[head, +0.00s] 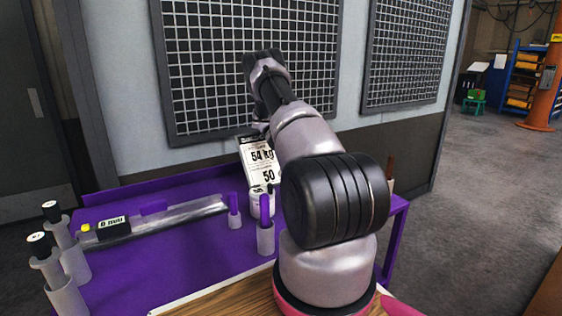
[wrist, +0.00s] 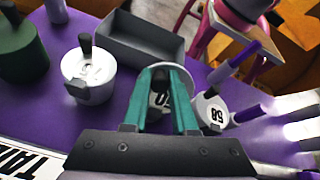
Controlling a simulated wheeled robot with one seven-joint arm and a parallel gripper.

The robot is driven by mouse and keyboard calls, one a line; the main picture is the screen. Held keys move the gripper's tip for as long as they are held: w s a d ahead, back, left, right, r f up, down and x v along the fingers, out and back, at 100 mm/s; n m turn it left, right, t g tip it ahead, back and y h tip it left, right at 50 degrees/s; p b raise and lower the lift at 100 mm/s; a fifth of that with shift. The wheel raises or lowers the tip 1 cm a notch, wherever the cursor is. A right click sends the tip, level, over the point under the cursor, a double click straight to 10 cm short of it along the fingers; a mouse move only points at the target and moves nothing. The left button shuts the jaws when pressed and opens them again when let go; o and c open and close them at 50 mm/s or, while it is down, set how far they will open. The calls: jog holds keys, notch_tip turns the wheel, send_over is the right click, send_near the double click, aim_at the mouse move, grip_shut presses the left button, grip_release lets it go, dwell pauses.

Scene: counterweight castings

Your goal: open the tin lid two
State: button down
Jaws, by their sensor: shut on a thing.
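In the wrist view my gripper (wrist: 167,75), with teal fingers, is closed over a round white tin (wrist: 182,74). Dark figures show on its pale top between the fingers. The fingers hold something at the lid, but the gripped part is mostly hidden. The lid looks to be on the tin; I cannot tell if there is a gap. Another white tin (wrist: 97,70) with a dark knob and a dark side clip stands apart to the left. In the head view my arm hides the gripper; a white tin (head: 259,203) shows beside the arm.
A grey open tray (wrist: 143,42) lies beyond the tins. A small white piece marked 58 (wrist: 210,110) is close right of my gripper. A dark green cylinder (wrist: 22,52) stands far left. The purple table (head: 185,260) also holds posts and a metal bar (head: 160,219).

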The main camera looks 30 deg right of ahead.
dwell(0.5)
jog(key=c, duration=0.7)
grip_release()
jog(key=shift+w+r, duration=0.1)
notch_tip(320, 180, up, 10)
jog(key=shift+f, duration=0.1)
